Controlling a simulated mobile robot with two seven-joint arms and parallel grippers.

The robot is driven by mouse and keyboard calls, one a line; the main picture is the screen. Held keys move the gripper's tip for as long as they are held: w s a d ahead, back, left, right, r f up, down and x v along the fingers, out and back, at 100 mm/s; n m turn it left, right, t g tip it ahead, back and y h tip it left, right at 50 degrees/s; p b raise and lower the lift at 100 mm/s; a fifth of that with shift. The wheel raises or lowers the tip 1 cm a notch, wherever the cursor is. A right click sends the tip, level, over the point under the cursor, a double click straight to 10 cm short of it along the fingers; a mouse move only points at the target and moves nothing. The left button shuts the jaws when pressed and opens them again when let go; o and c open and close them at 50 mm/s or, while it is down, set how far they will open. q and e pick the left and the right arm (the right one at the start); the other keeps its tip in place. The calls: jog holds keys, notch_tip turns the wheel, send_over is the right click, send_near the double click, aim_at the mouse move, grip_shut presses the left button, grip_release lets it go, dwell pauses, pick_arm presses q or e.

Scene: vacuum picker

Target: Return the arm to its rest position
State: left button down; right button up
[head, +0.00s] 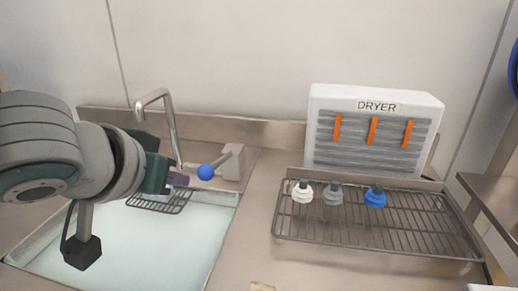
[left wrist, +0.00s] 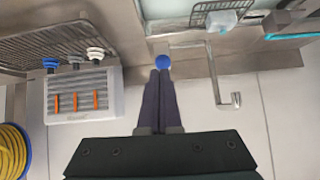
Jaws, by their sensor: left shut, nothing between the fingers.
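My left arm comes in from the left over the sink in the head view. My left gripper (head: 178,180) points right, above the sink's back edge, and its fingers are partly hidden behind its own body. In the left wrist view the two dark fingers (left wrist: 159,85) lie together, shut and empty. A blue ball-shaped knob (head: 205,172) shows just beyond the fingertips; it also shows in the left wrist view (left wrist: 163,62). I cannot tell whether the fingers touch it. My right gripper is not in view.
The water-filled sink (head: 165,245) and faucet (head: 170,125) are at the left.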

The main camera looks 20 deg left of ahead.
pick_arm(q)
jog(key=shift+s+r, duration=0.35)
jog(key=shift+s, duration=0.05)
jog(key=shift+d, duration=0.1)
jog(key=s+d+f+m+g+h+p, duration=0.1)
jog(key=s+d+f+m+g, duration=0.2)
jog(key=s, duration=0.6)
jog(key=s+d+f+m+g+h+p, duration=0.1)
jog(key=s+d+g+h+p, duration=0.3)
jog(key=s, duration=0.6)
notch_tip(320, 180, up, 38)
jog(key=d+t+y+p, duration=0.1)
jog(key=y+p, duration=0.1)
jog(key=p, duration=3.3)
jog(key=shift+r+p, duration=0.15)
jog(key=shift+p, duration=0.15)
jog(key=shift+d, duration=0.1)
